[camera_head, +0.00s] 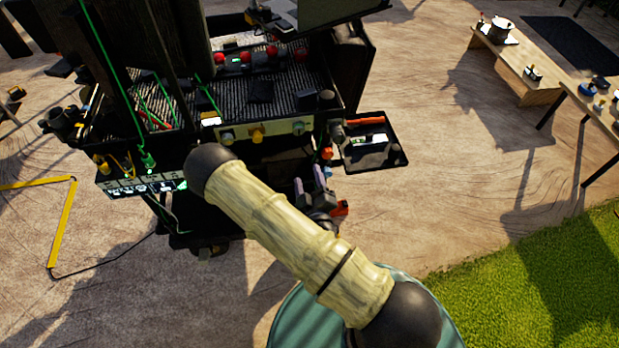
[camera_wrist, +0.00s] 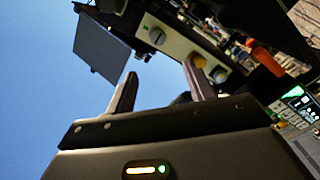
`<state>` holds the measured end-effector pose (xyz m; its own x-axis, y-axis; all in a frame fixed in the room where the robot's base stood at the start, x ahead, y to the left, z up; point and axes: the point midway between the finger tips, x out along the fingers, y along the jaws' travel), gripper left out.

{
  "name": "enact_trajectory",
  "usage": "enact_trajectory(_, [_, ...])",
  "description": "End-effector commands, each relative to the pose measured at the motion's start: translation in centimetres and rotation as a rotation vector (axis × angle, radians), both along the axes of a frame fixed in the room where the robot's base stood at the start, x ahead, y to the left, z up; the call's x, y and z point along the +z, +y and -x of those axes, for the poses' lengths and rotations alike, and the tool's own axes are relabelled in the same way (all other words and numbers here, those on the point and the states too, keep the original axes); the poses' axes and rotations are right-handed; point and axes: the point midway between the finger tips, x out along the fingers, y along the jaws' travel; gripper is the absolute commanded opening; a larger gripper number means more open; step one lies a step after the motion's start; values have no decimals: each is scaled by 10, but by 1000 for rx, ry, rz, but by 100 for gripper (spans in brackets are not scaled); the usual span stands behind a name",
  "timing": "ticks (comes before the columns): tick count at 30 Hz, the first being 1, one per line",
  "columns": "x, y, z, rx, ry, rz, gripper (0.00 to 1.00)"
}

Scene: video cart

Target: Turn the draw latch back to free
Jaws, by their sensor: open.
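A pale panel (camera_head: 278,131) runs along the near edge of the black cart, with a yellow knob (camera_head: 258,135) and grey-blue knobs beside it. In the wrist view the same kind of panel (camera_wrist: 178,45) slants across the top, with a grey round knob (camera_wrist: 157,36). I cannot tell which part is the draw latch. My gripper (camera_head: 309,184) is below the cart's right front corner, its two fingers apart and empty. In the wrist view my gripper (camera_wrist: 160,72) points towards the panel; its right finger partly covers a yellow knob (camera_wrist: 200,62).
A black side tray (camera_head: 390,160) with small items sticks out right of the cart. A lit device (camera_head: 140,182) and cables hang at its left. An orange item (camera_wrist: 266,61) shows beyond the fingers. Wooden benches (camera_head: 520,70) stand far right; the paved floor between is clear.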

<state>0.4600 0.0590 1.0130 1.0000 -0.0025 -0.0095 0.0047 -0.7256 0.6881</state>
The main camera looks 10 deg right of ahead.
Motion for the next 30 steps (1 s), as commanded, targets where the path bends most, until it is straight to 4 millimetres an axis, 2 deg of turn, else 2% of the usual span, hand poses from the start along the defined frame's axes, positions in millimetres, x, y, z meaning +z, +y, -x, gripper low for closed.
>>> enact_trajectory(9, [3, -1, 13, 4, -7, 2, 53])
enact_trajectory(26, [3, -1, 12, 0, -6, -2, 53])
enact_trajectory(30, [3, -8, 7, -55, 24, -45, 53])
